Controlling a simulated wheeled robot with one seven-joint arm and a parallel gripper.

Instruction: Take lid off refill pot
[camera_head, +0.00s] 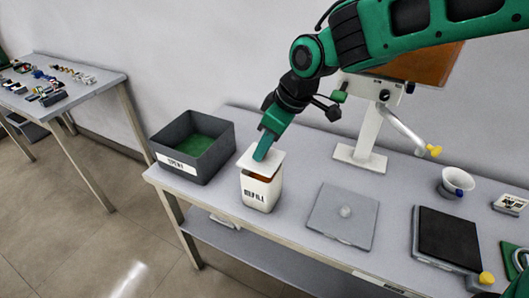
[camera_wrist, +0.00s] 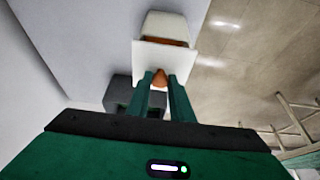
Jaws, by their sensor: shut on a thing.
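The white refill pot (camera_head: 261,195), with dark lettering on its front, stands upright near the left end of the bench. Its thin square white lid (camera_head: 247,160) is above it, tilted, with orange-brown showing between lid and pot. My gripper (camera_head: 263,152) comes down from above and is shut on the lid's knob. In the wrist view the fingers (camera_wrist: 161,79) close around the orange-brown knob (camera_wrist: 160,77), with the lid (camera_wrist: 152,57) beyond it and the pot (camera_wrist: 165,24) behind. A gap shows between lid and pot; whether any edge still touches is unclear.
A dark grey bin (camera_head: 164,167) with a green inside stands close left of the pot. A grey square plate with a knob (camera_head: 343,216) lies to the right. A white stand (camera_head: 366,135) rises behind; a black pad (camera_head: 447,238) and white cup (camera_head: 457,180) are farther right.

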